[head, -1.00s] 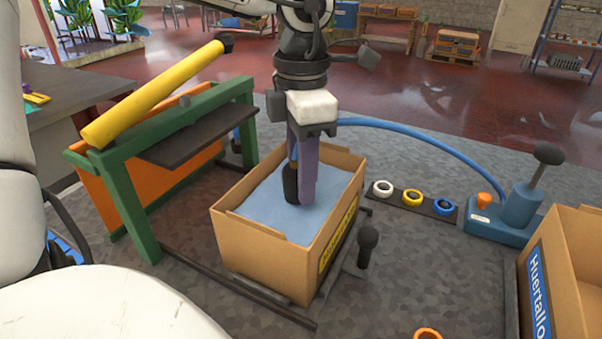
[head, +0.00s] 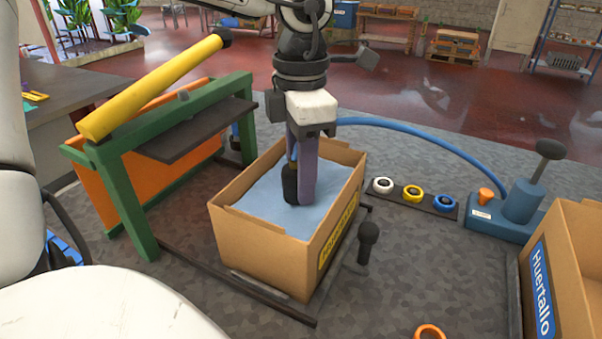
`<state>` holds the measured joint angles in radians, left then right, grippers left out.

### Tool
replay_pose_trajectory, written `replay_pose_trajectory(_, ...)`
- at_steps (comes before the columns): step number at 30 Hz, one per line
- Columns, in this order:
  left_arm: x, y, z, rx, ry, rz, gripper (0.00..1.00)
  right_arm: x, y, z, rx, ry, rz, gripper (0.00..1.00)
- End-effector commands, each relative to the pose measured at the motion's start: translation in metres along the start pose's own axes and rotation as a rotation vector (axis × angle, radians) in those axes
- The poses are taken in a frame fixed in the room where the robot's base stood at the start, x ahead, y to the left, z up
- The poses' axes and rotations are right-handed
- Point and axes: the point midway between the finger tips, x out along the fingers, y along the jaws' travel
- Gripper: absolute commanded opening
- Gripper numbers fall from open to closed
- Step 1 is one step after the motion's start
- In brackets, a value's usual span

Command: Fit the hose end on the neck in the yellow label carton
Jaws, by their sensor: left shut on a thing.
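The carton with the yellow label (head: 339,236) stands open in the middle of the head view, with a blue sheet or filling (head: 262,197) inside. My left gripper (head: 299,196) points down into it and is shut on the end of the blue hose. Its fingers hide most of the hose end. The blue hose (head: 425,141) arcs from the gripper to the blue pump (head: 521,203) at the right. I cannot see the neck; the gripper and the carton's contents may hide it. My right gripper is not in view.
A green frame (head: 128,200) with a yellow roll (head: 150,88) stands left of the carton. White, yellow and blue rings (head: 412,194) lie on a dark strip at the right. A black-knobbed lever (head: 367,240) rises beside the carton. A second carton (head: 568,262) stands far right.

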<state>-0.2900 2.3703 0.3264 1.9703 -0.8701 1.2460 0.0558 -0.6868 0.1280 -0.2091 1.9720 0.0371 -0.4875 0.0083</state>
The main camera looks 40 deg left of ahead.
Motion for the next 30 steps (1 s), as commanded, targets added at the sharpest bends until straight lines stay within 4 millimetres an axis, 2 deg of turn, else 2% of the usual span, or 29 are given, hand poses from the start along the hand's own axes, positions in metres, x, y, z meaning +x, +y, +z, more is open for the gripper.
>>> replay_pose_trajectory(12, 0.0025, 0.0, 0.0, 0.0, 0.0, 0.0, 0.0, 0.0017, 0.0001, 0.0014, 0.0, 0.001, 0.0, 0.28)
replay_pose_trajectory(13, 0.0023, 0.0, 0.0, 0.0, 0.0, 0.0, 0.37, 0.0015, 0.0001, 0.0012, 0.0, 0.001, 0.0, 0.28)
replay_pose_trajectory(16, 0.0023, 0.0, 0.0, 0.0, 0.0, 0.0, 0.54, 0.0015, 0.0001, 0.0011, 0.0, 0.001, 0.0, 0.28)
replay_pose_trajectory(22, 0.0023, 0.0, 0.0, 0.0, 0.0, 0.0, 0.54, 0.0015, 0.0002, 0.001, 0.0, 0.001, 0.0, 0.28)
replay_pose_trajectory(25, 0.0024, 0.0, -0.0001, 0.0, 0.0, 0.0, 0.69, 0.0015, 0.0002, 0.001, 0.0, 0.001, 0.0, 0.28)
replay_pose_trajectory(30, 0.0023, 0.0, 0.0, 0.0, 0.0, 0.0, 0.69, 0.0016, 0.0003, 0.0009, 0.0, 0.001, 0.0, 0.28)
